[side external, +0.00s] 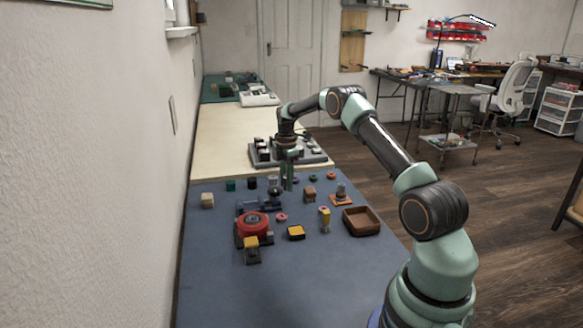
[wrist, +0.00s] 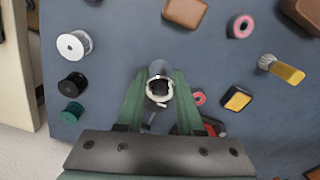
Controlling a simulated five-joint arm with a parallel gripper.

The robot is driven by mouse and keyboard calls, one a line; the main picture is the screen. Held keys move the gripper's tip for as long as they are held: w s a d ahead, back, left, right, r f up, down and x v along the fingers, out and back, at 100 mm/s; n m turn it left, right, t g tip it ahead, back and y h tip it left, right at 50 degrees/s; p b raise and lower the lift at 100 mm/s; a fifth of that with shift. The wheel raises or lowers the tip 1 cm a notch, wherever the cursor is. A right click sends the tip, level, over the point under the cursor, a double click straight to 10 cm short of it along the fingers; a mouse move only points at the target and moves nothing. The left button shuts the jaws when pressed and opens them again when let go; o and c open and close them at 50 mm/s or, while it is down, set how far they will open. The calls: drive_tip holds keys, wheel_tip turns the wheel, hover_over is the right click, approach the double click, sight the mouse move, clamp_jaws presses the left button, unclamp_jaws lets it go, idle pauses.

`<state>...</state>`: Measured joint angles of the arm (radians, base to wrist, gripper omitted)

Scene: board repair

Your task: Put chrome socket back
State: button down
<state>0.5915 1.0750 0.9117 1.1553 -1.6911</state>
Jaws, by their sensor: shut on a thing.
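The chrome socket (wrist: 159,89) is a short grey cylinder with a bright ring and a dark opening, seen in the wrist view between the two green fingers. My gripper (wrist: 160,84) is shut on it. In the side view my gripper (side external: 288,184) points down over the far part of the blue mat, and its fingers partly hide what they hold. A low blue-grey rack (side external: 262,206) lies on the mat in front and to the left of my gripper. In the wrist view it is mostly hidden by the fingers and palm. I cannot tell whether the socket touches anything below.
A red round part (side external: 253,224) stands near the rack. A white spool (wrist: 74,45), a black cylinder (wrist: 72,82) and a green cylinder (wrist: 72,113) line one side. A yellow-black block (side external: 296,232), a yellow brush (side external: 325,219) and a wooden tray (side external: 361,222) stand right. The near mat is clear.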

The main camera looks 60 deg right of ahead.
sight(287, 202)
drive_tip(key=shift+f, duration=2.3)
drive_tip(key=shift+f, duration=0.15)
drive_tip(key=c, duration=0.5)
unclamp_jaws()
drive_tip(key=shift+c, duration=0.2)
